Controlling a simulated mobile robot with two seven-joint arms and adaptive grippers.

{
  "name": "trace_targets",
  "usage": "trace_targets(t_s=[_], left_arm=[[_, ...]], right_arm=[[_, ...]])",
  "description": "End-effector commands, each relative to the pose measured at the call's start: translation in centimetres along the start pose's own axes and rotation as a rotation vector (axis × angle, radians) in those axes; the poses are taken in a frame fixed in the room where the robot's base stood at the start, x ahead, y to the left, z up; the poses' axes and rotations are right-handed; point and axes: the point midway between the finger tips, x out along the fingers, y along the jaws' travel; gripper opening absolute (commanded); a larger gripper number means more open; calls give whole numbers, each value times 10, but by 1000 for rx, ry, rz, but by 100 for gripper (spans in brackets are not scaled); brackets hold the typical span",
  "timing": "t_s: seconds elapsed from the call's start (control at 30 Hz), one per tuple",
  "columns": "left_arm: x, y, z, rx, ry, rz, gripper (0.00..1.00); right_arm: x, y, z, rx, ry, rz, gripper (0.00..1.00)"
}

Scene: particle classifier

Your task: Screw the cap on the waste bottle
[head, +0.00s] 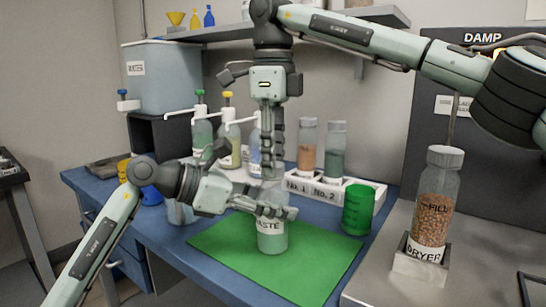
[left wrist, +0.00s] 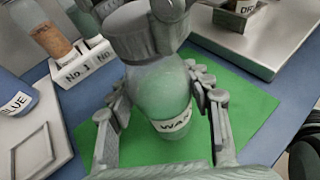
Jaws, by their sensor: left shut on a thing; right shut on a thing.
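The waste bottle (head: 272,240) stands upright on the green mat, with pale green contents and a WASTE label. My left gripper (head: 272,210) is shut around its upper body from the left. In the left wrist view the bottle (left wrist: 158,92) sits between my left fingers (left wrist: 160,118). My right gripper (head: 268,168) points straight down over the bottle's neck. The grey cap (left wrist: 128,22) is at the bottle's top with my right fingers on it. In the head view the cap is mostly hidden by the grippers. I cannot tell how far it is threaded.
The green mat (head: 318,265) has free room around the bottle. A green container (head: 358,210) stands at its right edge. Behind is a white rack (head: 352,190) with two capped bottles. Pump bottles stand behind left. The FILL bottle (head: 436,195) is in the dryer holder at right.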

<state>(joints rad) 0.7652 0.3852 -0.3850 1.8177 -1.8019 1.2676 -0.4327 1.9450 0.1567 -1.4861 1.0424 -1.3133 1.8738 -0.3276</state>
Motion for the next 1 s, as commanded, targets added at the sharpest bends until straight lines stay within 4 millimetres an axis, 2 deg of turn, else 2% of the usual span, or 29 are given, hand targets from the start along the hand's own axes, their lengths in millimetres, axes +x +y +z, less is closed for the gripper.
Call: trace_targets(t_s=[0.1, 0.2, 0.27, 0.4, 0.43, 0.6, 0.87, 1.0], left_arm=[[0, 0, 0, 1, 1, -1, 0], [0, 0, 0, 1, 1, -1, 0], [0, 0, 0, 1, 1, -1, 0], [0, 0, 0, 1, 1, -1, 0], [0, 0, 0, 1, 1, -1, 0], [0, 0, 0, 1, 1, -1, 0], [0, 0, 0, 0, 1, -1, 0], [0, 0, 0, 0, 1, -1, 0]], right_arm=[[0, 0, 0, 287, -1, 0, 0], [0, 0, 0, 485, -1, 0, 0], [0, 0, 0, 553, -1, 0, 0], [0, 0, 0, 543, -1, 0, 0], [0, 0, 0, 542, -1, 0, 34], [0, 0, 0, 541, -1, 0, 55], [0, 0, 0, 540, -1, 0, 55], [-8, 0, 1, 540, -3, -1, 55]])
